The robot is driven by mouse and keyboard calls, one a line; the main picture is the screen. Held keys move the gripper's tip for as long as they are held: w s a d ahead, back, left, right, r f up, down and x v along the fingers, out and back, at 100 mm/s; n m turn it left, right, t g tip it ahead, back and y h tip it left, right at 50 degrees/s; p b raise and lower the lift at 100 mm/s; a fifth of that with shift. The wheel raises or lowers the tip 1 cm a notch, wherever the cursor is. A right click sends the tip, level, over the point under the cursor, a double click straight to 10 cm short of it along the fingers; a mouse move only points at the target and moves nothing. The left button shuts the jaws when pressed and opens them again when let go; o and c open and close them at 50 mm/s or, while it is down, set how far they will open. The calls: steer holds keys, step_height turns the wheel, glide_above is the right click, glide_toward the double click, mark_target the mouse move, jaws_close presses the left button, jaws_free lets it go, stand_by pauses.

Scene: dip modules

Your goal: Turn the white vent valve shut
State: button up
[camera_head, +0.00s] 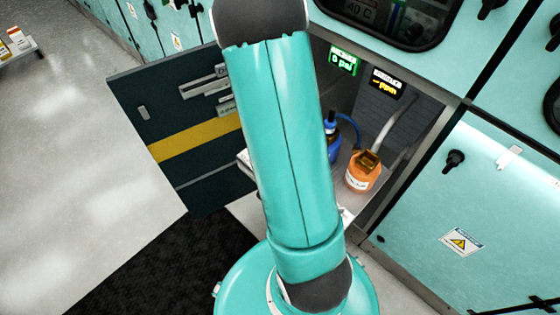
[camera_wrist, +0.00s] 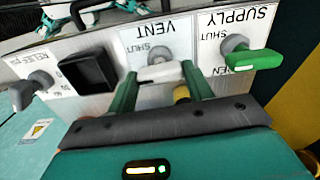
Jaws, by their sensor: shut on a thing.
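In the wrist view, the white vent valve handle (camera_wrist: 152,74) lies crosswise below its grey hub, on a panel part labelled VENT and SHUT. My gripper (camera_wrist: 160,72) is shut on this handle, with one green finger at each end of it. A yellow part (camera_wrist: 181,92) shows between the fingers below the handle. My gripper and the vent valve are not visible in the head view, where my arm covers the middle.
In the wrist view, a green SUPPLY handle (camera_wrist: 254,60) sits close on the right. The head view shows an open dark door (camera_head: 180,120) and an orange container (camera_head: 362,172) in the cabinet.

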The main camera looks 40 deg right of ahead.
steer(key=shift+m, duration=0.4)
steer(key=o, duration=1)
step_height(320, 180, up, 14)
steer(key=shift+f, duration=0.1)
stand_by(0.5)
